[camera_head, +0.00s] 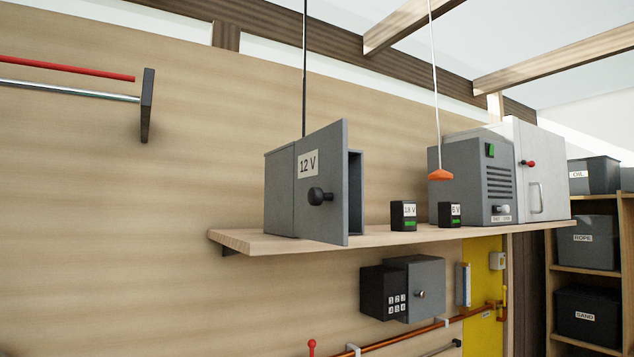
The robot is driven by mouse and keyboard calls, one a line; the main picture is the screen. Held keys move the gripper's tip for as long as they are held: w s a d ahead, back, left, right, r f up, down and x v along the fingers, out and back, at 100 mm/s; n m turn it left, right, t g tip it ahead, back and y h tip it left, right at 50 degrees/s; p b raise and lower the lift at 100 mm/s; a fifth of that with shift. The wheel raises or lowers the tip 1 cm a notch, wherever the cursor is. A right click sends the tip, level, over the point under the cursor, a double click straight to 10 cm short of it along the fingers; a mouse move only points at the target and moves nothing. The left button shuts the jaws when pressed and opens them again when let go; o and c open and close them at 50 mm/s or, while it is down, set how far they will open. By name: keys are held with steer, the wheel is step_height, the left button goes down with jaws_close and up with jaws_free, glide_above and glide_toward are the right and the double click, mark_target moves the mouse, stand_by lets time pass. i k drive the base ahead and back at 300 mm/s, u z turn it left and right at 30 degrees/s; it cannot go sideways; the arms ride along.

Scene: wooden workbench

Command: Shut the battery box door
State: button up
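The battery box (279,193) is a grey box at the left end of a wooden shelf, right of the picture's middle-left. Its grey door (335,205) stands open, swung out toward me, with a dark gap between it and the box's right side (355,190). My gripper is not in view.
The wooden shelf (260,242) carries two small black batteries (404,215) and a grey machine (471,180). An orange pull handle (440,175) hangs on a cord. A keypad box (385,292) sits below. The wall at left has a rail (70,91).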

mark_target(321, 157)
steer(key=i, duration=1)
